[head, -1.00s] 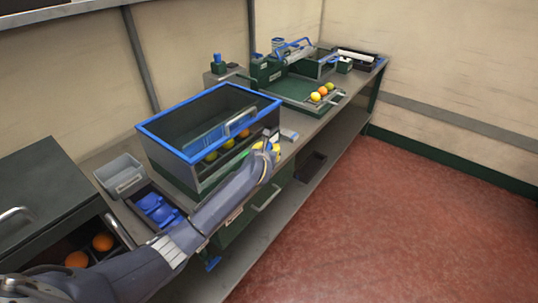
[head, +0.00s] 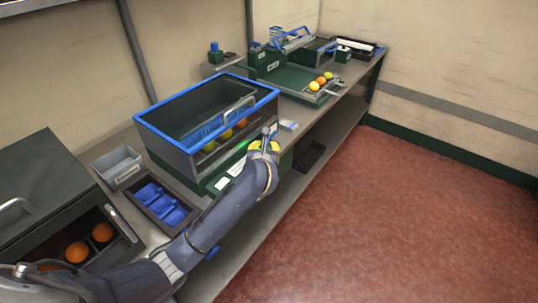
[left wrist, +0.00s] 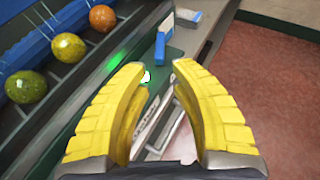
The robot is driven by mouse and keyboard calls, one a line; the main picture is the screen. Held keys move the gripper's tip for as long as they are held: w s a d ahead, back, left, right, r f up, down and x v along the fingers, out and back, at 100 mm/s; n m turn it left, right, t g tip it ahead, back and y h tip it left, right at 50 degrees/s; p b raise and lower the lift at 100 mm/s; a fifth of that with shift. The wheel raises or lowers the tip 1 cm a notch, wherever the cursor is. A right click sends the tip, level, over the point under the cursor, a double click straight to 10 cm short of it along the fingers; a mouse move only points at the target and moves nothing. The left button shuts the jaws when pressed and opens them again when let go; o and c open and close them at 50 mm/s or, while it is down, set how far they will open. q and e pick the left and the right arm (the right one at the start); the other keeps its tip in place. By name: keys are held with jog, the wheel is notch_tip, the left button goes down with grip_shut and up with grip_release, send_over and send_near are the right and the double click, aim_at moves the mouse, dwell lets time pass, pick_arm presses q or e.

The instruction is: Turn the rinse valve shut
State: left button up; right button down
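A small upright blue lever (left wrist: 160,50), which looks like the rinse valve handle, stands on the front of the wash unit in the left wrist view. In the head view its grey-blue top (head: 265,134) shows just beyond my left gripper (head: 264,146). In the left wrist view the yellow fingers of my left gripper (left wrist: 162,68) are apart with nothing held between them. The lever is beyond their tips. A white round spot (left wrist: 146,77) on the panel shows between the fingers. My right gripper is in neither view.
The blue-rimmed wash tank (head: 205,88) holds several fruits behind its front. A green light (left wrist: 120,60) glows beside the lever. The red floor (head: 400,220) is open.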

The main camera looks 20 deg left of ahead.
pick_arm(q)
jog(key=v, duration=0.6)
jog(key=x, duration=1.6)
jog(key=shift+w, duration=0.25)
jog(key=shift+w+f, duration=0.2)
jog(key=shift+w, duration=0.1)
jog(key=shift+s+r+n+y, duration=0.1)
jog(key=shift+n+y, duration=0.5)
jog(key=shift+y, duration=0.1)
jog(key=v, duration=1.7)
jog(key=shift+r, duration=0.25)
jog(key=shift+s, duration=0.1)
